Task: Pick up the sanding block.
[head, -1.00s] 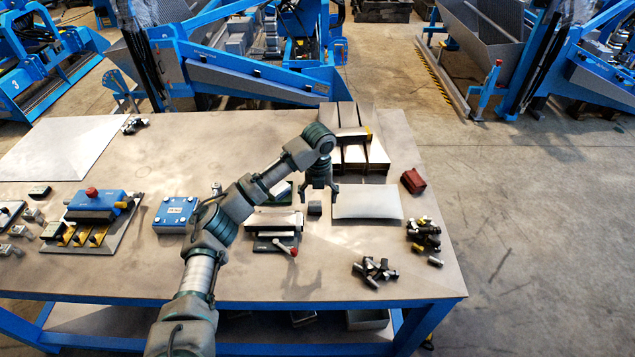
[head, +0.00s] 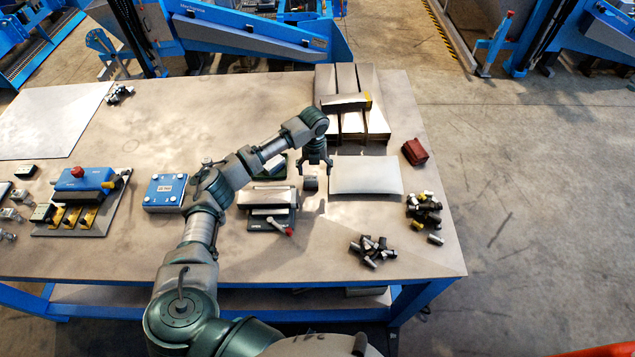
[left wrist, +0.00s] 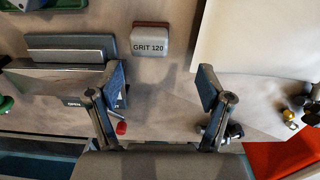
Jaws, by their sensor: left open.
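The sanding block is a small grey block (left wrist: 150,42) with a reddish-brown edge and the label "GRIT 120", in the upper middle of the left wrist view. In the head view it is a small dark block (head: 311,184) on the table, between the clamp-like fixture and the pale sheet. My left gripper (head: 316,168) is close by it, with its fingers pointing down. In the left wrist view the gripper (left wrist: 163,82) is open with nothing between its fingers, and the block shows beyond the fingertips. My right gripper is not in view.
A grey fixture (head: 268,197) with a red-tipped lever lies left of the block. A pale curved sheet (head: 366,175) lies right of it. Loose dark cylinders (head: 372,250) lie nearer the front edge, and a red block (head: 415,152) lies farther right.

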